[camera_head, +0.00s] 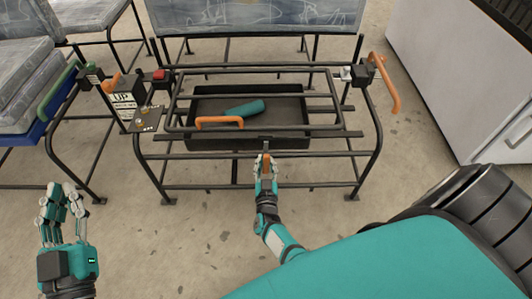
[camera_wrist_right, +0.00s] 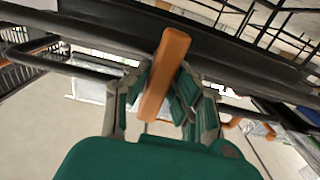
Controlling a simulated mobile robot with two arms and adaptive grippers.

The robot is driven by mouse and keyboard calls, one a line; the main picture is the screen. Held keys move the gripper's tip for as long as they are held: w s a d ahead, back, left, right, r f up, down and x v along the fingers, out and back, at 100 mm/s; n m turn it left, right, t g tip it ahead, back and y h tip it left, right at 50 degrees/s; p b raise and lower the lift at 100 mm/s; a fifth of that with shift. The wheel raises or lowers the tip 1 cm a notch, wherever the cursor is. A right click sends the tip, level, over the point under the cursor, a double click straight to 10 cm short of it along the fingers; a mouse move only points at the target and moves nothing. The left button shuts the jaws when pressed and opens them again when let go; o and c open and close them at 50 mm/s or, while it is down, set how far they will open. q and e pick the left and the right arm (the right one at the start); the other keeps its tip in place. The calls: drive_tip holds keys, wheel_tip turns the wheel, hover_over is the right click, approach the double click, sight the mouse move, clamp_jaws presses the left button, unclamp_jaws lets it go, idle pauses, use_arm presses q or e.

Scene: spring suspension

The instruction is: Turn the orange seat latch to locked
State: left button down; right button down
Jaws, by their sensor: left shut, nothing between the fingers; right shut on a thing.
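The orange seat latch (camera_head: 265,158) is at the middle of the front rail of the black seat frame. In the right wrist view its orange bar (camera_wrist_right: 165,72) runs lengthwise between my fingers, slightly tilted. My right gripper (camera_head: 266,170) is shut on the latch, with its fingers on both sides of the bar. The latch's pivot is partly hidden, so I cannot tell its locked or unlocked position. My left gripper (camera_head: 62,205) is shut and empty, over the floor at the lower left, apart from the frame.
A black tray (camera_head: 200,143) under the frame holds a teal cylinder (camera_head: 245,109). An orange bar handle (camera_head: 219,122) is in front of it. An orange handle (camera_head: 386,84) sticks out at the frame's right. A box marked UP (camera_head: 123,98) stands left. A white cabinet (camera_head: 435,60) is at the right.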

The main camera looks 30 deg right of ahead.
drive_tip(key=shift+s+f, duration=0.2)
drive_tip(key=shift+f, duration=0.1)
drive_tip(key=c, duration=1.4)
unclamp_jaws()
drive_tip(key=shift+o, duration=1.2)
drive_tip(key=shift+w+r, duration=0.1)
drive_tip(key=shift+r, duration=0.05)
